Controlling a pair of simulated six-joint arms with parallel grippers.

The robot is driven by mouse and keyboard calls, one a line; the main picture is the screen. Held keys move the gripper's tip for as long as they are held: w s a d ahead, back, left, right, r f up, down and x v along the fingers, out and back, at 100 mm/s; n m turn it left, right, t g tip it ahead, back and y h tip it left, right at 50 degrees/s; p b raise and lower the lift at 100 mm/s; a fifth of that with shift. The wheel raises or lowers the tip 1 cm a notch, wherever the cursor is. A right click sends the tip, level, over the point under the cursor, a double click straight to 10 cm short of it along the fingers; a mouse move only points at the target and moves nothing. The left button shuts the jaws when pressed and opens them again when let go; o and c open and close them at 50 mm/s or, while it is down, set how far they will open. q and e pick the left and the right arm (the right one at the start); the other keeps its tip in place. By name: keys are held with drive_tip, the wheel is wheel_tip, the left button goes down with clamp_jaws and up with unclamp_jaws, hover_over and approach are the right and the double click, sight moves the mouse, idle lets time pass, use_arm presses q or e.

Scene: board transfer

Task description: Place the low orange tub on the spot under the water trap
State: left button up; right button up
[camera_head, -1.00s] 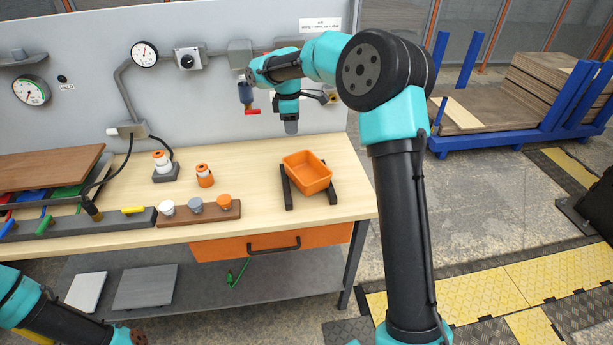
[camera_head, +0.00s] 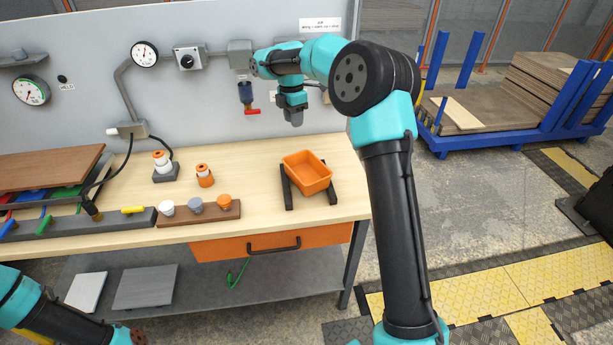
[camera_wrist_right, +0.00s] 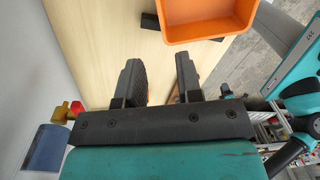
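The low orange tub (camera_head: 307,172) rests on two black rails (camera_head: 287,188) on the right part of the bench. It also shows at the top of the right wrist view (camera_wrist_right: 205,28). The water trap (camera_head: 246,93), a blue bowl with a red handle, hangs on the back panel left of the tub; it shows at the lower left of the right wrist view (camera_wrist_right: 47,148). My right gripper (camera_head: 296,120) is above the bench, behind the tub and apart from it. In the right wrist view its fingers (camera_wrist_right: 158,75) are spread with nothing between them. My left gripper is out of view.
A brown block with several knobs (camera_head: 196,211) lies left of the tub near the front edge. Orange-and-white fittings (camera_head: 204,175) stand behind it. The bench top (camera_head: 245,165) below the water trap is bare. An orange drawer (camera_head: 255,245) is under the front edge.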

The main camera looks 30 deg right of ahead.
hover_over(299, 166)
wheel_tip(299, 166, down, 11)
drive_tip(key=shift+w+a, duration=0.3)
drive_tip(key=shift+w, duration=0.1)
drive_tip(key=shift+f, duration=0.1)
drive_tip(key=shift+s+d+f, duration=0.15)
drive_tip(key=shift+f, duration=1.15)
drive_tip(key=shift+s+d+f, duration=0.1)
drive_tip(key=shift+d+f, duration=0.05)
drive_tip(key=shift+f, duration=1.1)
clamp_jaws()
